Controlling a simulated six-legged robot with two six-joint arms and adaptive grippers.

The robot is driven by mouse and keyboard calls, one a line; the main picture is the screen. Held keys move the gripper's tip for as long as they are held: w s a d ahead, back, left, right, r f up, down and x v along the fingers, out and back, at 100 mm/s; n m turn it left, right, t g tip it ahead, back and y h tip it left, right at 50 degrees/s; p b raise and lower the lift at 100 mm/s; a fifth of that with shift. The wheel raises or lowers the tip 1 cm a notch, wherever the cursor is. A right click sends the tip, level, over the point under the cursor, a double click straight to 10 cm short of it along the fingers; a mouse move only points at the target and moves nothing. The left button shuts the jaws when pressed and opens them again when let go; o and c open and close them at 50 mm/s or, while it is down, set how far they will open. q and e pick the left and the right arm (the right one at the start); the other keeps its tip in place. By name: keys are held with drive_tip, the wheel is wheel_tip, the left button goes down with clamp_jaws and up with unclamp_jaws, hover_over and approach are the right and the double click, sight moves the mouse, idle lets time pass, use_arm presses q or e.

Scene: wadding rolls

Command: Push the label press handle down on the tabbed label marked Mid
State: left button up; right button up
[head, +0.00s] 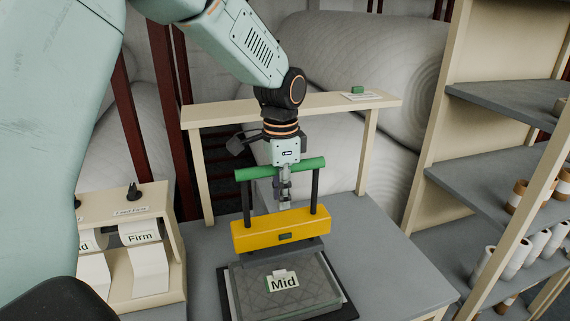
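The label press has a green handle bar (255,172) on two dark posts, above a yellow crossbar (265,235). The crossbar is raised above the press bed. On the bed lies a grey quilted pad (262,295) with a white tabbed label marked Mid (283,283) near its middle. My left gripper (285,194) points down at the middle of the green bar, and its fingers show below the bar. Whether they are closed around it or just beside it I cannot tell. My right gripper is not in view.
A cream label holder (145,215) with a Firm label (140,238) stands at the left. A cream raised shelf (330,104) spans behind the press. Shelves with small rolls (515,250) stand at the right; large wadding rolls (365,65) are behind. The grey tabletop (385,250) right of the press is clear.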

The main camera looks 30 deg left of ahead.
sight(281, 220)
use_arm(q)
drive_tip(key=shift+f+b, duration=0.75)
drive_tip(key=shift+f, duration=1.55)
drive_tip(key=shift+s+f, duration=0.15)
